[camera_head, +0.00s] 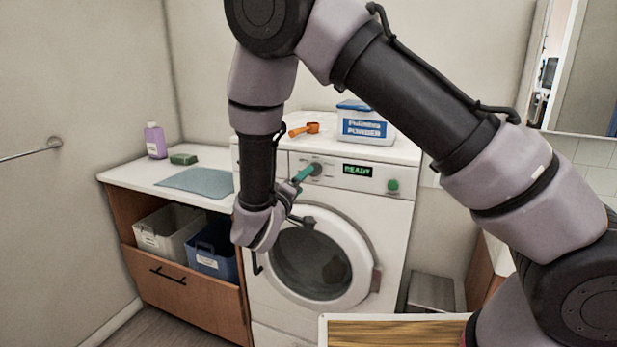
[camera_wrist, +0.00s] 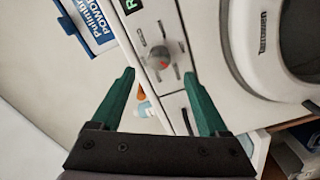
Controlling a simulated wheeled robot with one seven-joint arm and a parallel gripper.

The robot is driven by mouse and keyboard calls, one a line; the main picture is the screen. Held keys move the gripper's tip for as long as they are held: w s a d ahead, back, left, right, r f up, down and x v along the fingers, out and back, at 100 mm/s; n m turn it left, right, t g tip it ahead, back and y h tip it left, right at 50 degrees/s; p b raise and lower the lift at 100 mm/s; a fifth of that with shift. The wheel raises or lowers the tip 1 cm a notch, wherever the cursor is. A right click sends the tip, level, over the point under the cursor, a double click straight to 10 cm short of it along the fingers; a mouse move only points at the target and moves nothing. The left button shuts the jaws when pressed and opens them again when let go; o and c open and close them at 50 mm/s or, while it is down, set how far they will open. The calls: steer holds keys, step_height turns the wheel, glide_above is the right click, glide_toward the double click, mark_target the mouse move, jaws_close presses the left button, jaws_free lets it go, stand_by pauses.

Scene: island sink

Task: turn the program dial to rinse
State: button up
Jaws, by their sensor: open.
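The washing machine (camera_head: 391,225) stands against the back wall with its round door shut. Its program dial (camera_head: 317,169) is on the front panel, left of the display (camera_head: 357,171), which reads READY. In the wrist view the dial (camera_wrist: 159,58) is a round grey knob with a red mark, with small markings around it that are too small to read. My gripper (camera_head: 304,174) is at the panel, close to the dial. In the wrist view its two teal fingers (camera_wrist: 159,73) are open, with the dial framed between and just beyond their tips. I cannot tell any contact.
A green button (camera_head: 393,185) is right of the display. A washing powder box (camera_head: 366,125) and an orange scoop (camera_head: 304,129) are on top of the machine. A counter with a blue-grey cloth (camera_head: 197,182) and bins (camera_head: 168,232) below is at left.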

steer(key=shift+v, duration=1.9)
